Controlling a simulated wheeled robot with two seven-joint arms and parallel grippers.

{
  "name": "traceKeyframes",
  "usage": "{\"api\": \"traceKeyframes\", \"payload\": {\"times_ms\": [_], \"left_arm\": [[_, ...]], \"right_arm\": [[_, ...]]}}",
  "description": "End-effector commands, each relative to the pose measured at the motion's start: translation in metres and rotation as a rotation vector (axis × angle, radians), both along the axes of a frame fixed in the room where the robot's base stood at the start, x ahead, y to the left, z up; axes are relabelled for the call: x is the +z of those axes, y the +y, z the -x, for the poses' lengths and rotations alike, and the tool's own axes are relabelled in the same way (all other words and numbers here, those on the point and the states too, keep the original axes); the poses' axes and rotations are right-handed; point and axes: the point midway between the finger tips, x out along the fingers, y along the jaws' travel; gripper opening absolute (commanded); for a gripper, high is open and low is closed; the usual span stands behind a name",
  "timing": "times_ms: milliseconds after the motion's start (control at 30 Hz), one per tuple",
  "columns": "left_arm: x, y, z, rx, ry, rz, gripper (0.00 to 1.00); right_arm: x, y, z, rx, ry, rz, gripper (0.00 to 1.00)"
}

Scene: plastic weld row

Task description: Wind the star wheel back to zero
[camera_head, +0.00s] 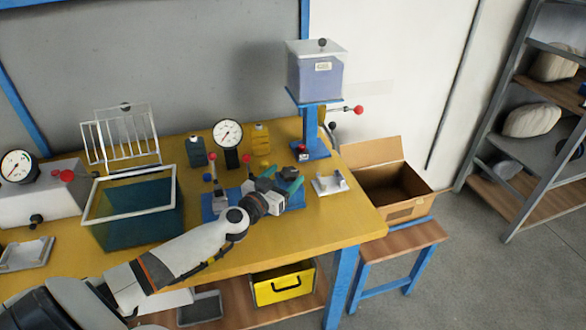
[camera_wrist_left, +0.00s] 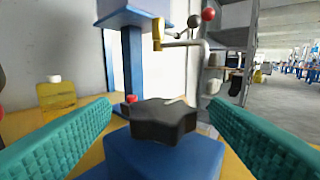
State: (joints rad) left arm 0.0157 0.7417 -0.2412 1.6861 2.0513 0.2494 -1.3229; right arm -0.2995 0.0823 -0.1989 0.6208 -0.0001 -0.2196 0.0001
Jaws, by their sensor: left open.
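The star wheel (camera_wrist_left: 165,122) is a black, lobed knob on top of a blue block (camera_wrist_left: 160,158) in the left wrist view. My left gripper (camera_wrist_left: 161,106) is open, its teal fingers left and right of the wheel with a visible gap on each side. In the head view my left gripper (camera_head: 281,180) is over the blue base on the table, and I cannot make out the wheel behind it. A round white dial gauge (camera_head: 228,133) stands behind the gripper; its reading is too small to tell. My right gripper is not in view.
The yellow table (camera_head: 345,220) holds a blue-green tank (camera_head: 138,222) at left, a blue press stand (camera_head: 312,120) behind and a small white fixture (camera_head: 329,183) to the right. Yellow (camera_head: 261,140) and dark (camera_head: 197,152) bottles flank the gauge. A cardboard box (camera_head: 410,211) stands beyond the right edge.

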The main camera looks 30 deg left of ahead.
Motion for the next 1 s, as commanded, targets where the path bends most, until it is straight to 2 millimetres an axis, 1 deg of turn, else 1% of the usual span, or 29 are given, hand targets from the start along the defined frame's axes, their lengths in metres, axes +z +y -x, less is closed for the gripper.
{"api": "traceKeyframes", "payload": {"times_ms": [33, 100, 200, 300, 433, 667, 700, 933, 1000], "left_arm": [[0.001, 0.0, -0.01, 0.001, -0.003, 0.004, 0.7], [0.001, -0.001, -0.022, 0.0, -0.003, 0.002, 0.7], [0.0, -0.001, -0.034, 0.0, -0.001, 0.002, 0.7], [0.0, -0.001, -0.042, -0.001, -0.001, 0.002, 0.7], [0.0, -0.002, -0.046, -0.002, 0.001, 0.002, 0.7], [0.0, -0.002, -0.046, -0.002, 0.001, 0.001, 0.7], [0.0, -0.002, -0.046, -0.002, 0.001, 0.001, 0.64], [0.0, -0.002, -0.046, -0.002, 0.001, 0.001, 0.26], [0.0, -0.002, -0.046, -0.001, 0.001, 0.001, 0.26]], "right_arm": [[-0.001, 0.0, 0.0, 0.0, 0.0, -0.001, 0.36], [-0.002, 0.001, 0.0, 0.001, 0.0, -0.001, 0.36], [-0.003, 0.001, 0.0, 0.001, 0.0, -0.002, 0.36], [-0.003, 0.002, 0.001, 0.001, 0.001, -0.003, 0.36], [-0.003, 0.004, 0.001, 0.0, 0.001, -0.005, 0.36], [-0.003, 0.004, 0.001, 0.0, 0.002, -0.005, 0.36], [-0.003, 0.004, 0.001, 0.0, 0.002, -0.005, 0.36], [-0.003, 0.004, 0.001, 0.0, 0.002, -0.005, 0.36], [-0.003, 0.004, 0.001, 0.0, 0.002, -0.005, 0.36]]}}
